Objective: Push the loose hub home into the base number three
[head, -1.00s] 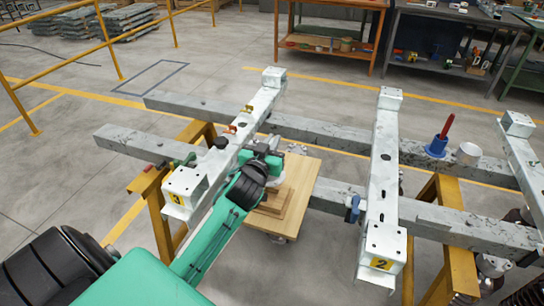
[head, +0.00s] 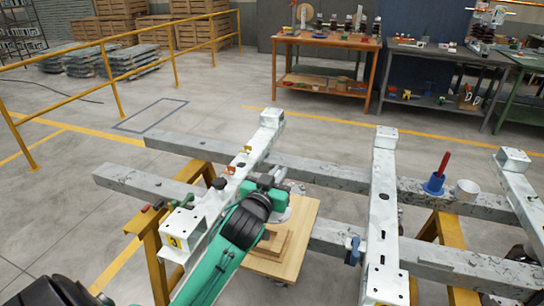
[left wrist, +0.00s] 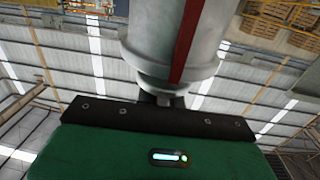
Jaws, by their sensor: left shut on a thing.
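Frame number three is a white beam with a yellow "3" label (head: 174,242), lying across two grey rails. My left gripper (head: 268,184) is beside the right side of this beam, past its middle. In the left wrist view, it is shut on a pale grey cylinder with a red stripe (left wrist: 178,35), seen close up. I cannot tell for sure whether this is the loose hub. My arm and gripper hide most of it in the head view, so its contact with the base cannot be told. My right gripper is not in view.
A wooden board with a stepped block (head: 268,246) is below my arm. Frame number two (head: 383,205) stands to the right. A blue part with a red stick (head: 436,183) and a white cup (head: 466,191) are on the rail. A yellow railing (head: 115,85) and workbenches (head: 325,65) are behind.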

